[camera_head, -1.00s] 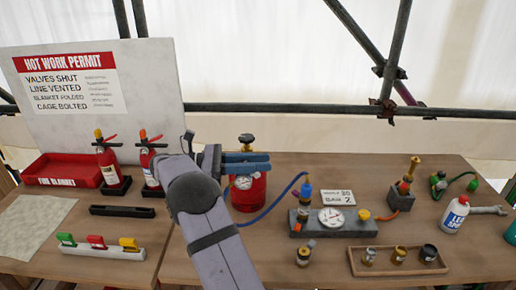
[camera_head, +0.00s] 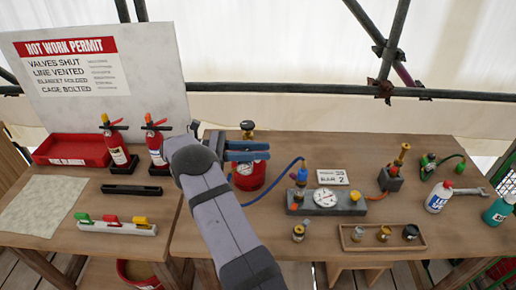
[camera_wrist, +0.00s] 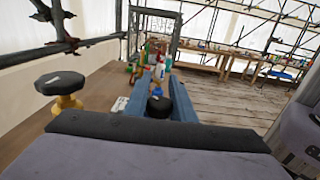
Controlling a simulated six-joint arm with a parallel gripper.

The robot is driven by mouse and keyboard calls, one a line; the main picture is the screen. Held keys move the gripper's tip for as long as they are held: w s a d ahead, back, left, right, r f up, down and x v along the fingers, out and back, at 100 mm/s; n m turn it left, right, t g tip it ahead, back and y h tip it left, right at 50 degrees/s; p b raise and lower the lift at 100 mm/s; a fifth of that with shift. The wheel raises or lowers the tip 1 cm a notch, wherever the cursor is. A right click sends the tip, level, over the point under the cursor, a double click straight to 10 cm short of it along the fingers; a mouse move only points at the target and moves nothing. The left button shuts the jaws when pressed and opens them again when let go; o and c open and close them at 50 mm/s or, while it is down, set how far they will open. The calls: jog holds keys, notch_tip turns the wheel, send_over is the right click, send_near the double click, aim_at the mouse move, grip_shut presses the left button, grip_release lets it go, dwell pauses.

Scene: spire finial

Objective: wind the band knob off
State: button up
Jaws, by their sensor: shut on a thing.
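My gripper (camera_head: 262,151) reaches in from the front, its two blue fingers lying level across the front of the red gas cylinder (camera_head: 247,178), just under its valve. In the wrist view my gripper (camera_wrist: 161,82) has a small dark round knob (camera_wrist: 158,106) between its fingers, which I take to be the band knob. The fingers are shut on it. In the head view the fingers and arm hide that knob and its band. The cylinder's brass valve with a black handwheel (camera_head: 247,127) stands above the fingers; the handwheel also shows at left in the wrist view (camera_wrist: 60,83).
A blue hose (camera_head: 271,199) runs right from the cylinder to a grey gauge block (camera_head: 325,209). A wooden tray (camera_head: 383,244) of small fittings is at the front right. Two red extinguishers (camera_head: 117,147) stand left.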

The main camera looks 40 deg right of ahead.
jog(key=o, duration=1.1)
jog(key=shift+c, duration=0.2)
notch_tip(320, 180, up, 10)
jog(key=p, duration=0.7)
jog(key=shift+d, duration=0.1)
